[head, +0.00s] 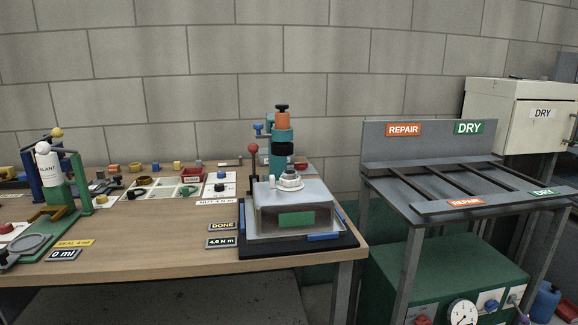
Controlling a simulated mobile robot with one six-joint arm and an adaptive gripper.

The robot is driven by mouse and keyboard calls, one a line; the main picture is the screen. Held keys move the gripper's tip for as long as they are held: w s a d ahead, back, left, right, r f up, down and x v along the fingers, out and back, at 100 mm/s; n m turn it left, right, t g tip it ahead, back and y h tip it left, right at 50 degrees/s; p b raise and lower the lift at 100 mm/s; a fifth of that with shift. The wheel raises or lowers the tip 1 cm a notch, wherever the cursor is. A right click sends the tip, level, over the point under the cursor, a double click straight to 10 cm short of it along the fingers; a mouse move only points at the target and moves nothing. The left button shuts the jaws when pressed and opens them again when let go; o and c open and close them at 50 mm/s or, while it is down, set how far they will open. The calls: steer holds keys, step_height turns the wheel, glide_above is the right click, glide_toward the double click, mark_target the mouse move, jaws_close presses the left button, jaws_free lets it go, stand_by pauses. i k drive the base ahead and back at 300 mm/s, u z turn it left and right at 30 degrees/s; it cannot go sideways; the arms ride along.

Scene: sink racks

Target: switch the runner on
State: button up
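What looks like the runner is an upright teal tool (282,160) with an orange band and a black top, at the right end of the wooden bench. A lever with a red ball knob (253,147) stands upright just left of it. In front is a grey metal housing (318,195) with a green panel and a pale nut-like fitting (290,180) on top, on a black base. Signs beside it read DONE (222,226) and 4.0 N m (221,242). I cannot tell which part is the switch or whether the runner is running. My gripper is not in view.
The bench (165,255) has a clear front strip. A white parts tray (160,188) sits mid-bench, with a sealant stand (50,185) at left. A REPAIR/DRY rack (430,185) stands right of the bench, above a green unit (455,270) with a gauge. A white cabinet (500,110) is beyond.

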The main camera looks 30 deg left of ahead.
mark_target(299, 166)
steer(key=u, duration=1)
